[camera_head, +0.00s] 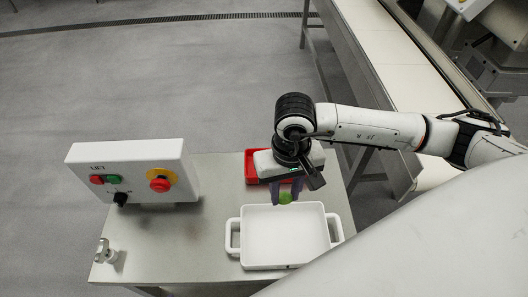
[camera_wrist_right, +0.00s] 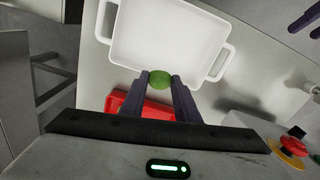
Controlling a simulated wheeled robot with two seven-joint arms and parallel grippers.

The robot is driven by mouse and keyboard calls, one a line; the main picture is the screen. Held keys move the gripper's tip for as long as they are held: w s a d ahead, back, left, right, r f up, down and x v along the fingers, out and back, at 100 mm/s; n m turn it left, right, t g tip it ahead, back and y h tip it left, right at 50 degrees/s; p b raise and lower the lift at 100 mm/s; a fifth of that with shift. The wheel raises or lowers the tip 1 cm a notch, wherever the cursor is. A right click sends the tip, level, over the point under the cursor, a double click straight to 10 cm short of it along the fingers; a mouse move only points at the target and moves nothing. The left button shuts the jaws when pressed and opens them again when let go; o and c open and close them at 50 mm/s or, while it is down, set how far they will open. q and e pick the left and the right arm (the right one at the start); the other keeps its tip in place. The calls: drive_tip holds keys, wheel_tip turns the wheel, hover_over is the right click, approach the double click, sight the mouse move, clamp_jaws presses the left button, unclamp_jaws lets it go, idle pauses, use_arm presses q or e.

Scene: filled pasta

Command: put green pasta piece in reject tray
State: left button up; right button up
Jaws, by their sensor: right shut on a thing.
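My right gripper (camera_head: 287,192) is shut on the green pasta piece (camera_head: 286,198), which also shows between the fingertips in the right wrist view (camera_wrist_right: 160,80). In the head view the piece appears over the far edge of a white tray (camera_head: 285,262) with two handles; I cannot tell its height. The white tray looks empty. A red tray (camera_head: 250,167) stands behind it, partly hidden by my gripper; it also shows below the fingers in the right wrist view (camera_wrist_right: 118,104). No label shows which is the reject tray.
A control box (camera_head: 130,172) marked LIFT, with buttons and a red emergency knob, stands at the left of the grey table (camera_head: 205,230). A small metal fitting (camera_head: 105,252) is at the table's front left. A pale conveyor (camera_head: 385,60) runs behind at the right.

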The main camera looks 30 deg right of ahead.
drive_tip(key=w+d+f+m+b, duration=0.1)
drive_tip(key=w+d+m+b, duration=0.2)
drive_tip(key=w+m+b, duration=0.45)
drive_tip(key=w+d+m+b, duration=0.35)
drive_tip(key=w+m, duration=0.45)
drive_tip(key=m, duration=0.5)
drive_tip(key=f+b, duration=0.1)
drive_tip(key=f, duration=0.1)
drive_tip(key=f+b, duration=0.1)
drive_tip(key=f, duration=0.2)
drive_tip(key=shift+w+a+f, duration=0.15)
drive_tip(key=shift+w+f, duration=0.05)
drive_tip(key=shift+f, duration=0.05)
wheel_tip(320, 180, down, 4)
drive_tip(key=shift+r+b, duration=0.25)
drive_tip(key=shift+b, duration=0.15)
drive_tip(key=shift+f, duration=0.5)
use_arm(q)
wheel_tip(320, 180, down, 9)
drive_tip(key=d+h, duration=0.1)
drive_tip(key=shift+d+r+n+t, duration=0.2)
drive_tip(key=shift+d+n+t, duration=0.1)
drive_tip(key=shift+d, duration=0.1)
use_arm(e)
drive_tip(key=o, duration=1)
